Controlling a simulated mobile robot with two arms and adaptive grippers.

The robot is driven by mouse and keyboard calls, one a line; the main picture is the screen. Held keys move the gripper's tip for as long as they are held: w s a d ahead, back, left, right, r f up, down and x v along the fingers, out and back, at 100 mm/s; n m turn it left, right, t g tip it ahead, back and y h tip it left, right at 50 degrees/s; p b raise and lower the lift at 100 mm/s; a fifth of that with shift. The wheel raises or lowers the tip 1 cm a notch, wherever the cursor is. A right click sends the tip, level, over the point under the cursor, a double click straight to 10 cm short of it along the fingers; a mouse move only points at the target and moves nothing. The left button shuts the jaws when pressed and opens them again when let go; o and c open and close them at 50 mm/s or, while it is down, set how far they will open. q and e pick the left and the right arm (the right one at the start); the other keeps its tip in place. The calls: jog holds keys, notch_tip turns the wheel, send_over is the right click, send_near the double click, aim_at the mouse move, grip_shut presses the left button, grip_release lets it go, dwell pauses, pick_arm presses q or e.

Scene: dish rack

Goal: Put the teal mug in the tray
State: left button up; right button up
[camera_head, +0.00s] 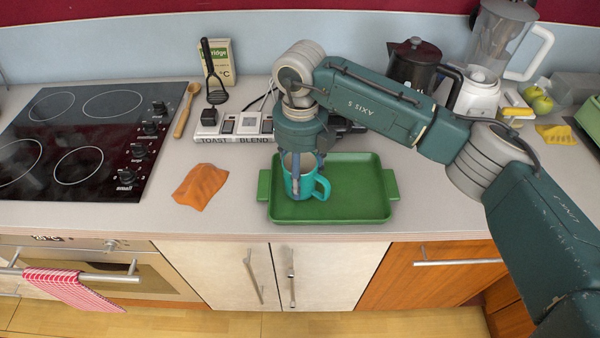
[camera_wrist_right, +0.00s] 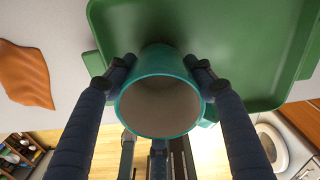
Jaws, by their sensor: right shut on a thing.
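The teal mug (camera_head: 306,186) is upright over the left part of the green tray (camera_head: 360,205), its handle pointing right. My right gripper (camera_head: 300,168) reaches down from above and is shut on the mug. In the right wrist view, the two fingers of the gripper (camera_wrist_right: 163,64) press on opposite sides of the mug (camera_wrist_right: 158,60), and the green tray (camera_wrist_right: 235,40) lies beyond it. Whether the mug's base touches the tray floor cannot be told. The rest of the tray is empty. My left gripper is not in view.
An orange cloth (camera_head: 200,186) lies left of the tray. A dark kettle (camera_head: 414,62) and a blender (camera_head: 490,60) stand at the back right. The cooktop (camera_head: 75,130) is at left.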

jog(key=shift+f, duration=0.15)
dwell(0.3)
jog(key=o, duration=1.5)
notch_tip(320, 180, up, 12)
jog(key=shift+c, duration=0.2)
grip_shut()
dwell(0.5)
